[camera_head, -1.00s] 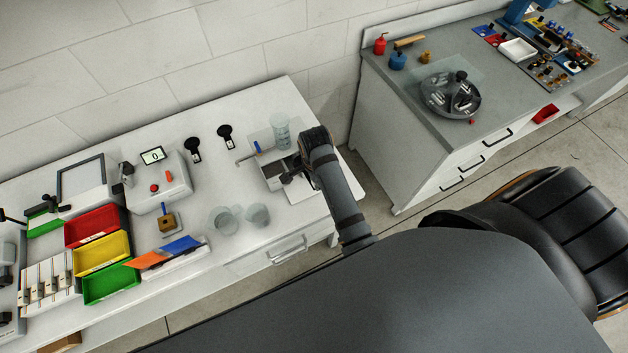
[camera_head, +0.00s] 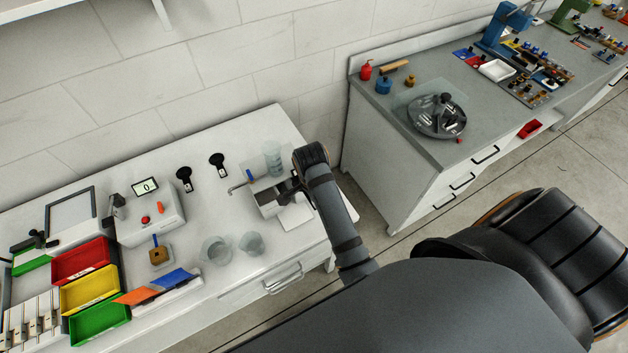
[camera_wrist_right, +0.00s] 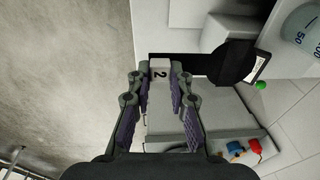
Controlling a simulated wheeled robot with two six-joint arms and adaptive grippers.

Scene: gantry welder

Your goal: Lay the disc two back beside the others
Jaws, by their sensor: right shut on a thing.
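My right gripper (camera_wrist_right: 160,82) is shut on a small white tab marked "2" of disc two (camera_wrist_right: 160,70). A dark stem and a dark round part (camera_wrist_right: 235,62) extend to the right of the tab in the wrist view; they appear to belong to disc two. In the head view the right gripper (camera_head: 290,188) is over a grey box-shaped fixture (camera_head: 262,204), partly hidden by my arm. Two other black discs with pale-marked handles, a left one (camera_head: 184,175) and a right one (camera_head: 218,161), lie on the white table near the wall. My left gripper is not in view.
A clear graduated beaker (camera_head: 272,157) stands behind the fixture. Two clear cups (camera_head: 217,250) (camera_head: 252,243) stand near the front edge. A device with a display (camera_head: 150,212) stands left of the discs. The table between discs and cups is bare.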

